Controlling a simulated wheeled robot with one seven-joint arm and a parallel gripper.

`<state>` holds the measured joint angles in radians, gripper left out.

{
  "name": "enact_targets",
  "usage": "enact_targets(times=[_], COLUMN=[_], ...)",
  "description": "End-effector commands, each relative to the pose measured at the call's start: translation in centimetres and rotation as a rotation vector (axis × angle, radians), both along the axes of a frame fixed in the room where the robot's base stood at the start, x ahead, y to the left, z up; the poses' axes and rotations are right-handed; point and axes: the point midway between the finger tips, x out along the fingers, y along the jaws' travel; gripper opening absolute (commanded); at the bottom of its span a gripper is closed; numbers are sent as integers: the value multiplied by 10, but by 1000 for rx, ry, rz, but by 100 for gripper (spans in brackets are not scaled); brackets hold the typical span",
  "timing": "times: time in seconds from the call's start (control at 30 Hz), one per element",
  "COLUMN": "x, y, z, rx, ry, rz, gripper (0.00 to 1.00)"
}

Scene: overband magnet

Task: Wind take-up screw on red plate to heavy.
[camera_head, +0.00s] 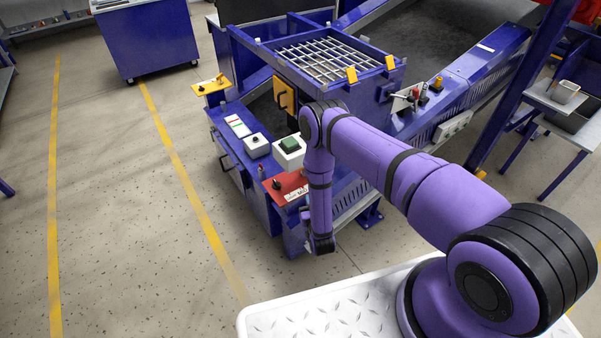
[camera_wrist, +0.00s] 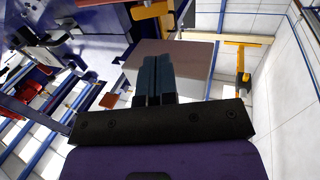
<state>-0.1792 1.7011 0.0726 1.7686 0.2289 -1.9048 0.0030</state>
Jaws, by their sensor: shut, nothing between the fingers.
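The red plate (camera_head: 285,187) is on the near left corner of the blue machine in the head view. A dark knob (camera_head: 277,184) stands on its left part, and a white label (camera_head: 297,193) with dark print lies on its right part. The label's wording and the screw's setting are too small to read. My forearm hangs down just right of the plate and hides part of its surroundings. My gripper (camera_wrist: 154,80) shows in the wrist view with its two dark fingers together and empty. A red edge (camera_wrist: 95,2) shows at the top of that view; I cannot tell whether it is the plate.
A white box with a green top (camera_head: 290,146) and a smaller white box with a knob (camera_head: 257,145) stand behind the plate. A yellow plate (camera_head: 210,86) juts out at the machine's far left corner. The floor to the left is clear.

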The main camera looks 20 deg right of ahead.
Motion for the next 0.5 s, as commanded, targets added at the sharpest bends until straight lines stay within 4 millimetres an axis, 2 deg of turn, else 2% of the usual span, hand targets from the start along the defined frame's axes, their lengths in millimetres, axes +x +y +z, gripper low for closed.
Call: enact_targets(times=[0.17, 0.5], x=[16, 78], y=[-1, -4], z=[0, 1], rx=[0, 1], ry=[-5, -6], rz=[0, -1], gripper=[0, 0])
